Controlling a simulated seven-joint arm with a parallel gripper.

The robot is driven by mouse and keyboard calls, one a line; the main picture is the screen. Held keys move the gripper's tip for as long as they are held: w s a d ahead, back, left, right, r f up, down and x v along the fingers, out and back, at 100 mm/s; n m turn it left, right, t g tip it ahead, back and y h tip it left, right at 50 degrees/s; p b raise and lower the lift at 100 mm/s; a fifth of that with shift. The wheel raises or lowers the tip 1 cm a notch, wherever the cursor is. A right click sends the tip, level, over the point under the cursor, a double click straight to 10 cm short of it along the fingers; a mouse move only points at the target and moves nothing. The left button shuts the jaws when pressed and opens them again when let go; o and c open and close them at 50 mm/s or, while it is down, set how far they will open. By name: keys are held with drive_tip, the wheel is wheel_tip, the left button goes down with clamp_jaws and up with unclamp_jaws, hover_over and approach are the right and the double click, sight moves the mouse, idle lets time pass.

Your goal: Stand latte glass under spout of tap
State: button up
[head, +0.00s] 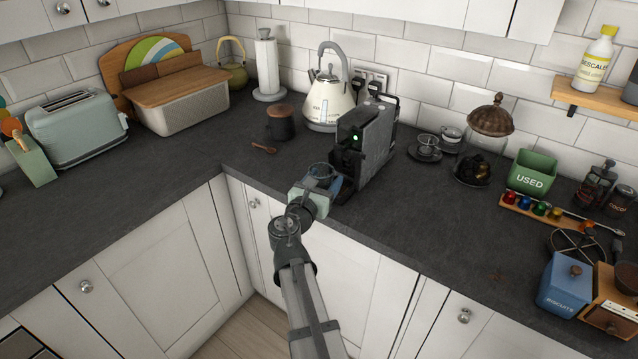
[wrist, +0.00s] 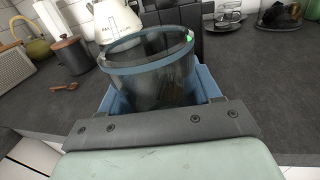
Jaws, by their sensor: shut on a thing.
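My gripper (head: 318,188) is shut on a clear glass (wrist: 150,70) with a blue-tinted rim. The glass looks upright between the blue fingers, its lower part partly hidden by the gripper. In the head view the glass (head: 321,170) is small and close in front of a dark grey coffee machine (head: 374,150) with a green light, near the worktop's front edge. The machine's dark front (wrist: 184,18) shows behind the glass in the wrist view. Its spout is not clear, and I see no sink tap. I cannot tell whether the glass touches the worktop.
A cream kettle (head: 327,103) stands behind the machine, a dark lidded canister (head: 280,125) and wooden spoon (head: 264,148) to its left.

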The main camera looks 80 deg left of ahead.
drive_tip(key=shift+w+d+x, duration=0.1)
drive_tip(key=shift+w+x, duration=0.05)
drive_tip(key=shift+x, duration=0.8)
drive_tip(key=shift+w+d+x, duration=0.1)
drive_tip(key=shift+w+x, duration=0.05)
drive_tip(key=shift+x, duration=0.8)
drive_tip(key=shift+w+d+x, duration=0.1)
drive_tip(key=shift+w+x, duration=0.05)
drive_tip(key=shift+x, duration=0.8)
drive_tip(key=shift+f, duration=0.25)
drive_tip(key=o, duration=1.3)
drive_tip(key=shift+o, duration=0.2)
drive_tip(key=shift+d, duration=0.1)
drive_tip(key=shift+v, duration=4.95)
